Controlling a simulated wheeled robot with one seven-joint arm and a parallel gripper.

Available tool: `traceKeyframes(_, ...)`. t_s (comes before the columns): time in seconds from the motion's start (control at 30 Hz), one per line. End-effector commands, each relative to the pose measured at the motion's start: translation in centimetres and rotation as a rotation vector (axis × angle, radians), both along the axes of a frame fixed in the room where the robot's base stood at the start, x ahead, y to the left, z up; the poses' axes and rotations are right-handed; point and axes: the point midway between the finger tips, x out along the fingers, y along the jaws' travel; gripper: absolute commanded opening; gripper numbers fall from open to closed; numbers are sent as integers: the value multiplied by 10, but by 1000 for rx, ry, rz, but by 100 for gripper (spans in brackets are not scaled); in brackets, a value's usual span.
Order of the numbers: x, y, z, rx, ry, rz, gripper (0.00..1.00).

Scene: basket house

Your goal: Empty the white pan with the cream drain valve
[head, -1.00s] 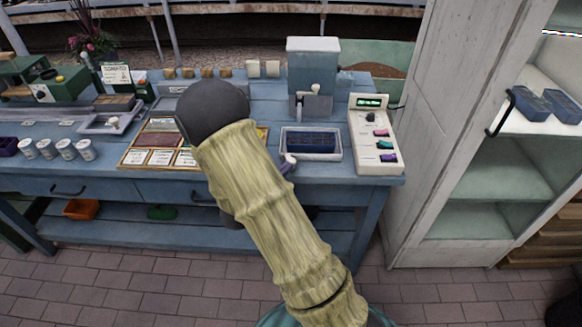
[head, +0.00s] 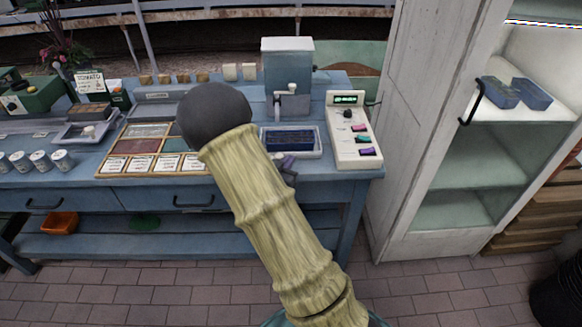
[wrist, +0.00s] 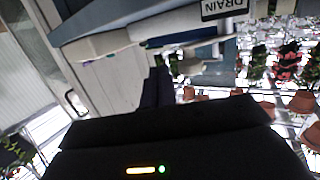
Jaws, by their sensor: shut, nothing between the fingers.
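A white pan (head: 307,155) sits near the front edge of the blue bench, below a blue dispenser. A dark blue cell tray (head: 290,138) lies in it. In the wrist view a DRAIN label (wrist: 223,9) shows upside down at the top, on a pale bluish surface. My gripper (wrist: 158,86) is shut and empty, just below these parts in that picture. Contact is not clear. In the head view my arm hides most of the gripper, near the bench's front edge.
The blue dispenser (head: 287,65) stands behind the pan. A white control panel (head: 353,135) with coloured switches is to its right. A framed card board (head: 150,150) lies to the left.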

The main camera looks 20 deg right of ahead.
Motion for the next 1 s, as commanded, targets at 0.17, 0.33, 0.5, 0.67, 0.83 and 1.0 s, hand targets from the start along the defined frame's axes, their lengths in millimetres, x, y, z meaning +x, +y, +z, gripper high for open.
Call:
traceKeyframes(0.17,2,-1,0,0,0,14,0)
traceKeyframes(0.33,1,-3,0,0,0,10,0)
traceKeyframes(0.5,1,-3,0,0,0,9,0)
traceKeyframes(0.67,1,-4,0,0,0,7,0)
traceKeyframes(0.83,1,-2,0,0,0,12,0)
traceKeyframes(1.0,2,2,0,0,0,19,0)
